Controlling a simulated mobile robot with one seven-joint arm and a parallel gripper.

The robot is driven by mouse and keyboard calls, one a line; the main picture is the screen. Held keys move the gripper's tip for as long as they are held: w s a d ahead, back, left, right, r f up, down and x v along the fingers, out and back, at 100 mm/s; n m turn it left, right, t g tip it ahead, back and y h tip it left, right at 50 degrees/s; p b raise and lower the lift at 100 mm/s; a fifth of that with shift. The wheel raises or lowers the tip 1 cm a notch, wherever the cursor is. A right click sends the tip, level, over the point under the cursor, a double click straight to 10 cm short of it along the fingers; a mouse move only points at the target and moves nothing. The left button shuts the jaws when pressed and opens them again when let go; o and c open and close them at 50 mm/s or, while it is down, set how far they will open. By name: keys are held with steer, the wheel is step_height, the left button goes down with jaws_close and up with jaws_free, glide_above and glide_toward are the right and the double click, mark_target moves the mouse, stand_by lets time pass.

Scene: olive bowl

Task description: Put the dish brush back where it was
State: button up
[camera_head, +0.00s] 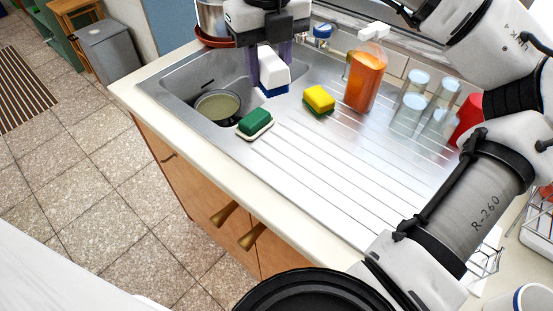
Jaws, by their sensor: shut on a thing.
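The dish brush (272,65) has a white body and blue bristles on its underside. My gripper (269,75) is at the top middle of the head view, with one finger on each side of the brush, shut on it. The bristles point down, over the strip between the sink basin and the drainboard. I cannot tell whether they touch the metal. My gripper's upper part hides what lies behind it.
An olive bowl (217,106) sits in the sink. A green block on a white base (255,124) lies near the front rim. A yellow sponge (319,99), an orange soap bottle (366,78) and several glasses (410,107) stand to the right. The front drainboard (340,165) is clear.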

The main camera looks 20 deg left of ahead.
mark_target(272, 159)
steer(key=shift+s+d, duration=0.1)
step_height(272, 159, down, 20)
steer(key=p, duration=0.4)
steer(key=shift+r, duration=0.25)
steer(key=shift+f, duration=0.2)
steer(key=shift+f, duration=0.15)
steer(key=o, duration=0.9)
steer(key=shift+o, duration=0.2)
step_height(272, 159, up, 12)
steer(key=b, duration=0.3)
steer(key=shift+r, duration=0.2)
